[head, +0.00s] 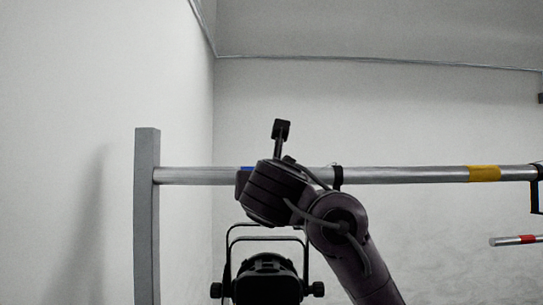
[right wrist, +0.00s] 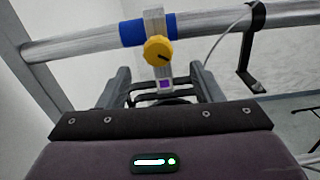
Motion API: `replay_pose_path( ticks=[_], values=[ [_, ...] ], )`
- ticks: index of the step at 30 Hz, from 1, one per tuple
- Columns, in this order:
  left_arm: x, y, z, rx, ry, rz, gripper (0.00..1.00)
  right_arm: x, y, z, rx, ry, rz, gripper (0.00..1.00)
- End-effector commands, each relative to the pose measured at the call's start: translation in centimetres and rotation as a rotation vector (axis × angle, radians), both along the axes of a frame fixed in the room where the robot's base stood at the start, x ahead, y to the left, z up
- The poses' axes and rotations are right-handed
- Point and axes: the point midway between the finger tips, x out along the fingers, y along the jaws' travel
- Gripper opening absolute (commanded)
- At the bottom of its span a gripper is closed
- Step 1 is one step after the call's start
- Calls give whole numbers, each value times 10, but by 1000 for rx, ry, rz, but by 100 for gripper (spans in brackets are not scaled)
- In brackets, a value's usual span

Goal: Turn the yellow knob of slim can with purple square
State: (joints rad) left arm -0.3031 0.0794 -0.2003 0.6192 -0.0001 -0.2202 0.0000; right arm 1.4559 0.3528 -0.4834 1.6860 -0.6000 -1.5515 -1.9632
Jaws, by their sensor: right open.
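The yellow knob (right wrist: 158,52) sits on a pale clamp over a blue band on the metal bar, seen in the right wrist view. A small purple square (right wrist: 165,85) marks the clamp's lower part. My right gripper (right wrist: 160,72) is open, its two dark fingers on either side of the clamp below the knob; I see no contact. In the head view a black can (head: 265,283) with a yoke hangs below the bar, behind my right arm. The knob and right fingertips are hidden there by my wrist. My left gripper is not in view.
The horizontal bar (head: 410,175) runs from a grey post (head: 147,215) to the right, with a yellow band (head: 485,173). A black hook (right wrist: 250,50) and a pale cable stand right of the clamp. A red-banded bar end (head: 527,239) shows at right.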

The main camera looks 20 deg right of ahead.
Motion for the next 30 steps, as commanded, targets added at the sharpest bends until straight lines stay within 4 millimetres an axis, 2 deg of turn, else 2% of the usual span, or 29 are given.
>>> replay_pose_path(
  ticks=[5,16,21,28,30],
  values=[
    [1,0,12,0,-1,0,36,14,-4,1,-45,16,-4,59],
    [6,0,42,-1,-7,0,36,66,-18,1,-37,14,-1,59],
    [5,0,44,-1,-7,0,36,75,-21,-1,-36,11,0,59],
    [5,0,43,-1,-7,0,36,75,-21,-2,-36,10,0,59],
    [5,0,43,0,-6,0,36,75,-21,-2,-36,10,0,50]
  ],
)
